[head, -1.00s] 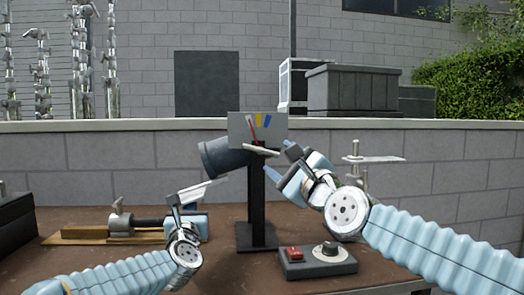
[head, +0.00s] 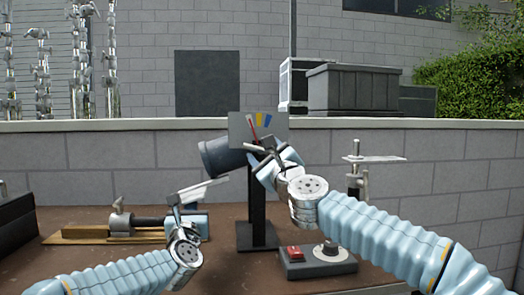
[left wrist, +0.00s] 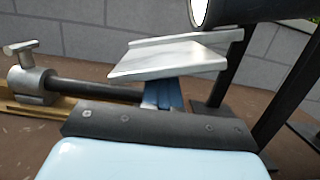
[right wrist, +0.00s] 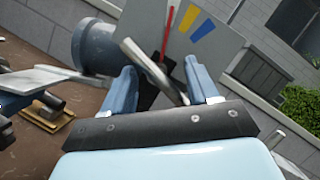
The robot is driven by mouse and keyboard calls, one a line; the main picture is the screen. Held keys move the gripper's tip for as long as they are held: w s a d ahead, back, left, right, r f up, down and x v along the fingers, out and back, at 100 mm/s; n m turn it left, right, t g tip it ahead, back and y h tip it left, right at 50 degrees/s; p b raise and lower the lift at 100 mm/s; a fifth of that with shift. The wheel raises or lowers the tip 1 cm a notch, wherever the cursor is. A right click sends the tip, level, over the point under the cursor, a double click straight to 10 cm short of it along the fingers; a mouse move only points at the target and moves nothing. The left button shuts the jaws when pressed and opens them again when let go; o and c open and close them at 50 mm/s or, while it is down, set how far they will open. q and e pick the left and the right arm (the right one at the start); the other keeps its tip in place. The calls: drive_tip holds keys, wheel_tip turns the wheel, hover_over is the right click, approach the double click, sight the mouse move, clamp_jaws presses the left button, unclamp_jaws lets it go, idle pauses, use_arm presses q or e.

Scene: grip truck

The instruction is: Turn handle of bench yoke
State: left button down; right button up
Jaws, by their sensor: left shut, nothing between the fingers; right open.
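The bench yoke has a dark post, a grey tilted cylinder (head: 222,157) and a grey dial plate (head: 240,128) with red, yellow and blue marks. Its handle, a slim metal bar, sits in front of the plate; in the right wrist view the handle (right wrist: 146,62) slants between my right fingers. My right gripper (head: 270,158) is open around the bar, with a finger on either side; contact cannot be told. It also shows in the right wrist view (right wrist: 160,72). My left gripper (head: 186,207) is shut and empty, left of the post, near a silver plate (left wrist: 170,60).
A metal clamp on a wooden base (head: 110,232) lies at the left of the brown bench. A control box (head: 315,262) with a red switch and a knob stands at the front right. A thin stand with a flat plate (head: 375,158) rises behind my right arm.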

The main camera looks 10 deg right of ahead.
drive_tip(key=shift+x, duration=0.75)
